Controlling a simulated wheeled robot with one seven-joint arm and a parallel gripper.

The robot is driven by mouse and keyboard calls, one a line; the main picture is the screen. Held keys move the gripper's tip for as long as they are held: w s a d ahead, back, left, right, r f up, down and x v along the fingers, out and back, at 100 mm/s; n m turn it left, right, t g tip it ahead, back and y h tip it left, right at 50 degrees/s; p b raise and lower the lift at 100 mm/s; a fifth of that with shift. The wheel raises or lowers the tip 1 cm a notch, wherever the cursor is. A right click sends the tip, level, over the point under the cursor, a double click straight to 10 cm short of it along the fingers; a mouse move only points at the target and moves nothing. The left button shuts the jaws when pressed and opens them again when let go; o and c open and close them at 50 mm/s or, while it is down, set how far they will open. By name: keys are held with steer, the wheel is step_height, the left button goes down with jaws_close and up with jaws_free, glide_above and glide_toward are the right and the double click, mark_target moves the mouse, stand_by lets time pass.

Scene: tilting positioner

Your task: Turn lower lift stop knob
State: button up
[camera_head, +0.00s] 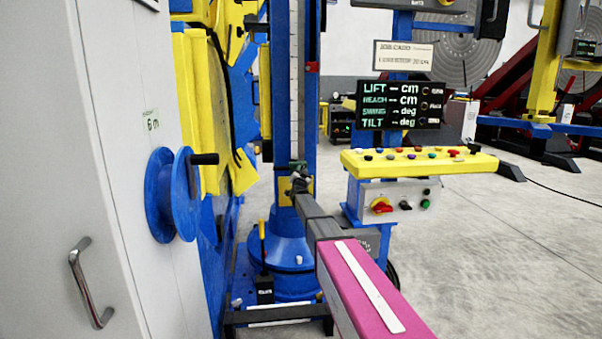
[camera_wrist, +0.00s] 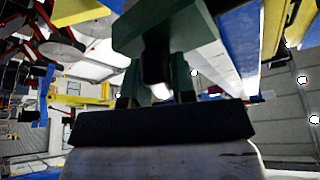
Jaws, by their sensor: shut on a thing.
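The lower lift stop (camera_head: 298,164) sits low on the blue column's rail, a small green block just above my gripper. In the wrist view it is a larger green block (camera_wrist: 165,28). The dark knob (camera_wrist: 157,62) hangs out from it, between my fingers. My gripper (camera_head: 299,184) reaches up to the stop from the front. In the wrist view my gripper (camera_wrist: 156,82) is shut on the knob, with a finger on either side. In the head view the knob is mostly hidden by my gripper, and its turn angle cannot be told.
A blue column (camera_head: 308,100) with a white scale rises behind the stop. A yellow control panel (camera_head: 420,161) and a display (camera_head: 402,104) stand to the right. A grey cabinet (camera_head: 90,180) with a blue handwheel (camera_head: 166,195) is close on the left. Floor at right is open.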

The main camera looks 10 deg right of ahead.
steer(key=n+y, duration=0.2)
steer(key=n, duration=0.2)
steer(key=n+y, duration=0.2)
steer(key=n, duration=0.3)
steer(key=shift+d+t+y, duration=0.1)
steer(key=shift+t+y, duration=0.2)
steer(key=shift+t, duration=0.1)
steer(key=n+y, duration=0.2)
steer(key=n, duration=0.2)
steer(key=n+g+y, duration=0.1)
steer(key=n+y, duration=0.1)
steer(key=n, duration=0.2)
steer(key=n+g+y, duration=0.1)
steer(key=n, duration=0.3)
steer(key=n+g+y, duration=0.1)
steer(key=n, duration=0.3)
steer(key=shift+g, duration=0.3)
steer(key=n+g, duration=0.2)
steer(key=n, duration=0.3)
steer(key=shift+n, duration=0.3)
steer(key=shift+y, duration=0.3)
steer(key=o, duration=0.9)
steer(key=shift+c, duration=0.2)
steer(key=shift+s, duration=0.1)
steer(key=v, duration=1)
steer(key=shift+s, duration=0.3)
